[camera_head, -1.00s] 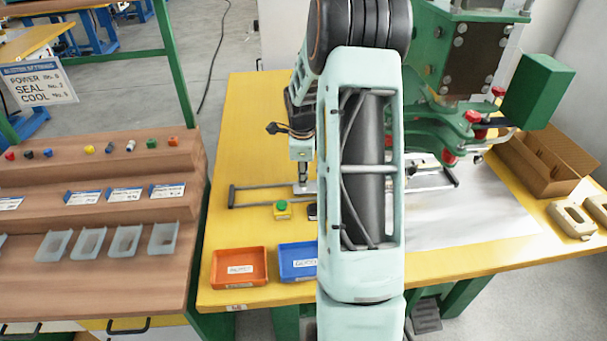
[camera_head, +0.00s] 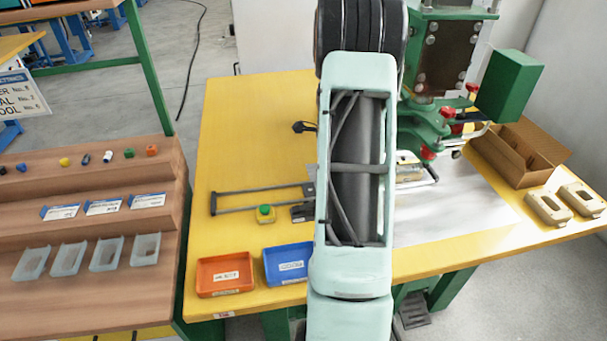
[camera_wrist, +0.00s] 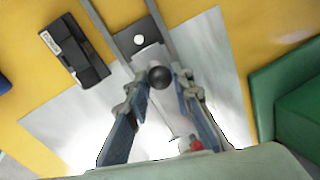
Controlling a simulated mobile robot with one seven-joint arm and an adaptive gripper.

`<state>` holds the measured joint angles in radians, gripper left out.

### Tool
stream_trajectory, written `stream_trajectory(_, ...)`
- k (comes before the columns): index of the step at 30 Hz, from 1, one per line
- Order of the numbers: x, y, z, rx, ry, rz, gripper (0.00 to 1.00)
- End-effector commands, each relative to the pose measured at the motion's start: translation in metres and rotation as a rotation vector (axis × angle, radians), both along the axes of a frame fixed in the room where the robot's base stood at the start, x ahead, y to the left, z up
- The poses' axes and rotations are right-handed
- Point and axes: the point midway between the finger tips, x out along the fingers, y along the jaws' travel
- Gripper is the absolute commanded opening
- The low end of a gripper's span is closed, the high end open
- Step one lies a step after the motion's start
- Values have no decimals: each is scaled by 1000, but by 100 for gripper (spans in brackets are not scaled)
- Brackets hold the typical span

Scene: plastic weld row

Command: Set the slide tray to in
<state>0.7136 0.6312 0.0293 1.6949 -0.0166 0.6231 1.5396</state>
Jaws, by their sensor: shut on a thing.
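The slide tray's long rail frame (camera_head: 255,192) lies across the yellow table, running right behind my arm toward the green press. In the wrist view, a grey plate with a round hole (camera_wrist: 137,39) sits between the rails. Beside it is a round black knob (camera_wrist: 160,77). My gripper (camera_wrist: 161,88) is shut on the black knob, with one blue-padded finger on each side. In the head view my own arm hides the gripper, the knob and the middle of the slide.
The green press (camera_head: 440,110) with red knobs stands right of my arm. Orange (camera_head: 225,274) and blue (camera_head: 288,264) trays lie at the front edge. A cardboard box (camera_head: 520,153) stands at right.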

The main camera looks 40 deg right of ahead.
Motion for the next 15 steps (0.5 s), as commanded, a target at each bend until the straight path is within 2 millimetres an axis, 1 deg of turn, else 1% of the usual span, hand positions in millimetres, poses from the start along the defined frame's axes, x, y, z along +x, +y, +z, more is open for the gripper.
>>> stream_trajectory(1,-2,-6,1,-1,-2,-1,0)
stream_trajectory(3,-4,-10,1,-1,-2,0,0)
stream_trajectory(12,-6,-13,1,-5,-1,-1,0)
stream_trajectory(13,-6,-13,1,-5,-1,-1,23)
stream_trajectory(15,-6,-14,1,-6,-1,-1,31)
